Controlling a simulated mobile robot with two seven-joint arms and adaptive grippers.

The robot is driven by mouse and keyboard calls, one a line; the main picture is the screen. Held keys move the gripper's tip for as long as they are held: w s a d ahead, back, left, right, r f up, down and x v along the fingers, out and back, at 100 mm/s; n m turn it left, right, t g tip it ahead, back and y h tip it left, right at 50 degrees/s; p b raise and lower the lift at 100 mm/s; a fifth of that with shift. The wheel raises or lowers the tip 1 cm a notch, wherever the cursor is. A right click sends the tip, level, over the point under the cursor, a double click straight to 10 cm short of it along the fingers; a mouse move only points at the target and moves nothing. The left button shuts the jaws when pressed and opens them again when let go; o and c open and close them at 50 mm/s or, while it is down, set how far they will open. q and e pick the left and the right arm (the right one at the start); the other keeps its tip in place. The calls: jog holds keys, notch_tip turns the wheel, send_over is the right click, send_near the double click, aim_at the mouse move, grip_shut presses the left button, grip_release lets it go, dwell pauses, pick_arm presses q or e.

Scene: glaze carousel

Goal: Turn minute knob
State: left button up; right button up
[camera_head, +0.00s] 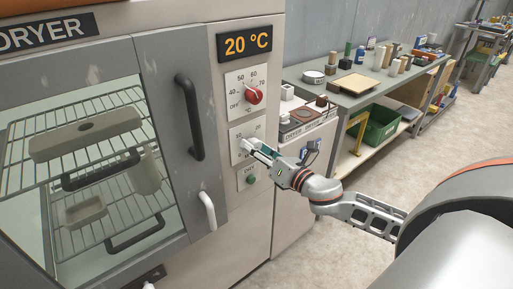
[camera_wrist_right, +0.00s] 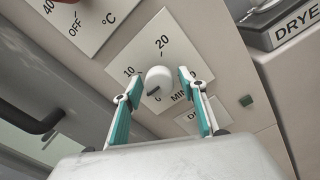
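The minute knob (camera_wrist_right: 158,78) is white and round with a dark pointer mark. It sits on a white dial plate (camera_wrist_right: 150,45) marked 10, 20 and MIN, on the front of the dryer (camera_head: 215,262). My right gripper (camera_wrist_right: 160,84) is open, with one teal-lined finger on each side of the knob and a visible gap on both sides. In the head view, my right gripper (camera_head: 250,147) reaches the dial plate from the right and hides most of the knob. My left gripper is not in view.
Above is a red temperature knob (camera_head: 254,95) with a 20 °C display (camera_head: 249,43). A green button (camera_head: 251,180) is below. The door's dark handle (camera_head: 190,117) and white lever (camera_head: 208,211) are to the left. A workbench (camera_head: 345,98) stands at the right.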

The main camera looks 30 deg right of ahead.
jog(key=c, duration=0.7)
dwell(0.8)
jog(key=o, duration=1.1)
jog(key=shift+s, duration=0.1)
jog(key=s, duration=0.4)
jog(key=s+d, duration=0.1)
jog(key=s, duration=0.6)
jog(key=shift+s+d, duration=0.2)
jog(key=shift+s, duration=0.2)
